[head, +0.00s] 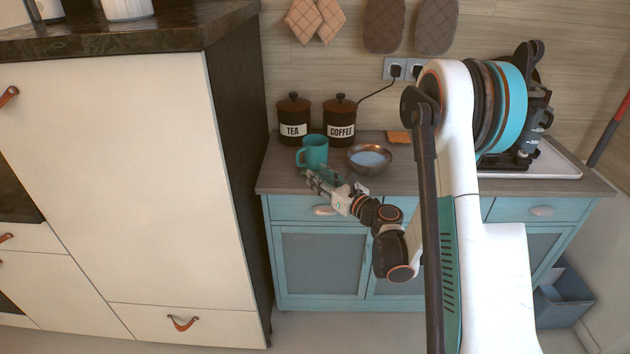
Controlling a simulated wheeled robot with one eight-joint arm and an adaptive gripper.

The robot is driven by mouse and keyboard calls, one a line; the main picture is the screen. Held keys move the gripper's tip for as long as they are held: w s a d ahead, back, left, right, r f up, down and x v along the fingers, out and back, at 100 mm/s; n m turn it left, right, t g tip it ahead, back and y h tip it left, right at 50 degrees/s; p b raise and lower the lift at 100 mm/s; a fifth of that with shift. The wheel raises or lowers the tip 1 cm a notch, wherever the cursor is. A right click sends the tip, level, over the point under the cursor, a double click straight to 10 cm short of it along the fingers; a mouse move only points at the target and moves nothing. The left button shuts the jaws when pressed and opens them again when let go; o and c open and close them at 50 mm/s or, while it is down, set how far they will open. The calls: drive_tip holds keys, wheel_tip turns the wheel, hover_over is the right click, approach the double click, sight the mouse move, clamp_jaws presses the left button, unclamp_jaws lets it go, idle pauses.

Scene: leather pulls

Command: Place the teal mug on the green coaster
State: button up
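A teal mug (315,154) stands upright on the wooden counter, its handle to the left, in front of the tea and coffee canisters. My gripper (316,180) is just below the mug in the picture, by the counter's front edge. Its fingers point toward the left, and whether they touch the mug cannot be told. The fingers are small and overlap, so their opening is unclear. I see no green coaster; my arm covers part of the counter.
A metal bowl (369,159) with pale contents stands right of the mug. The TEA canister (294,118) and COFFEE canister (340,120) stand behind. An orange flat item (398,137) lies at the back. A tall cream cabinet (120,190) bounds the counter's left side.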

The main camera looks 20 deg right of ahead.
drive_tip(key=s+d+r+m+h, duration=0.2)
drive_tip(key=r+m+h, duration=0.1)
drive_tip(key=r+m, duration=0.4)
drive_tip(key=s+d+r+m+t+h, duration=0.1)
drive_tip(key=s+d+r+m+h, duration=0.1)
drive_tip(key=r+m+h, duration=0.35)
drive_tip(key=s+d+r+m+h, duration=0.2)
drive_tip(key=d+r+m, duration=0.1)
drive_tip(key=r+m, duration=0.6)
drive_tip(key=s+a+f+m+g+y, duration=0.1)
drive_tip(key=s+a+f+m+g, duration=0.2)
drive_tip(key=s+m, duration=0.3)
drive_tip(key=s+a+f+m+g+y, duration=0.1)
drive_tip(key=s+a+f+m+g, duration=0.3)
drive_tip(key=s, duration=1)
drive_tip(key=s+a+f+m+g+y, duration=0.1)
drive_tip(key=s+a+f+m+g, duration=0.2)
drive_tip(key=s+m, duration=0.6)
wheel_tip(320, 180, down, 2)
drive_tip(key=shift+s+a+g, duration=0.3)
drive_tip(key=shift+s+a, duration=0.2)
drive_tip(key=shift+a, duration=0.05)
drive_tip(key=shift+y, duration=0.25)
